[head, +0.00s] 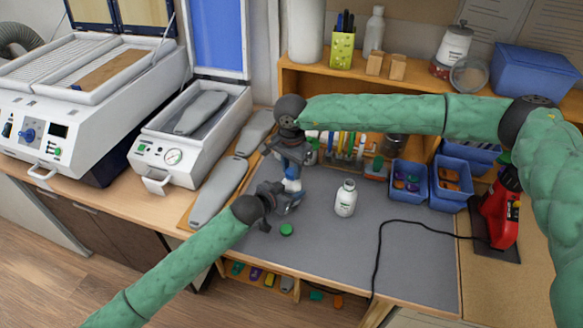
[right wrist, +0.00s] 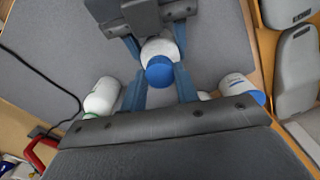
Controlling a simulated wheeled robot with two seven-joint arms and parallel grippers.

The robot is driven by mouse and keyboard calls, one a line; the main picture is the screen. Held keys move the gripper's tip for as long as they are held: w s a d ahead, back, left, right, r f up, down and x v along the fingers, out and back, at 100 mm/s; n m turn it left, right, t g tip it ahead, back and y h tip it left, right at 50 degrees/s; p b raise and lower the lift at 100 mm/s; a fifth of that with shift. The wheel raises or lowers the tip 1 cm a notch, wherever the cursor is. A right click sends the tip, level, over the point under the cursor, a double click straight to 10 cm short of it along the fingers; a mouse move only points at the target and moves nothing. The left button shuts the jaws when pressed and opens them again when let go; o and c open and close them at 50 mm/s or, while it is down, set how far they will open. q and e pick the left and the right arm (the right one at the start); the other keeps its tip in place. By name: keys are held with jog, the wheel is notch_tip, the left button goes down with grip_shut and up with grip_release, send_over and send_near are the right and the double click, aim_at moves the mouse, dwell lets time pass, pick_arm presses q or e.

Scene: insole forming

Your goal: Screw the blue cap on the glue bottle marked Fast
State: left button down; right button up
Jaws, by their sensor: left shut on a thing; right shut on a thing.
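In the head view my left gripper (head: 280,195) is shut on a white glue bottle (head: 292,186), holding it upright above the grey mat. My right gripper (head: 291,163) comes from above, shut on the blue cap (head: 293,173) over the bottle's top. In the right wrist view the blue cap (right wrist: 160,72) lies between my right fingers (right wrist: 162,85), lined up with the white bottle (right wrist: 160,47), which my left fingers flank. The cap hides the bottle's neck, so I cannot tell whether it is seated. The label cannot be read.
Another white bottle (head: 345,198) stands on the mat (head: 330,250), and a green cap (head: 287,230) lies near the front. A blue-and-white bottle (right wrist: 238,87) shows in the right wrist view. Blue bins (head: 408,195) stand at right; a black cable (head: 376,250) crosses the mat.

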pick_arm(q)
jog(key=shift+w+a, duration=0.1)
pick_arm(e)
jog(key=shift+f, duration=0.1)
jog(key=m, duration=0.3)
jog(key=shift+s+m, duration=0.1)
jog(key=shift+m, duration=0.2)
jog(key=m, duration=0.4)
pick_arm(q)
jog(key=shift+w+a, duration=0.1)
pick_arm(e)
jog(key=m, duration=0.6)
jog(key=shift+m, duration=0.4)
jog(key=o, duration=1.1)
jog(key=shift+o, duration=0.4)
jog(key=shift+a, duration=0.1)
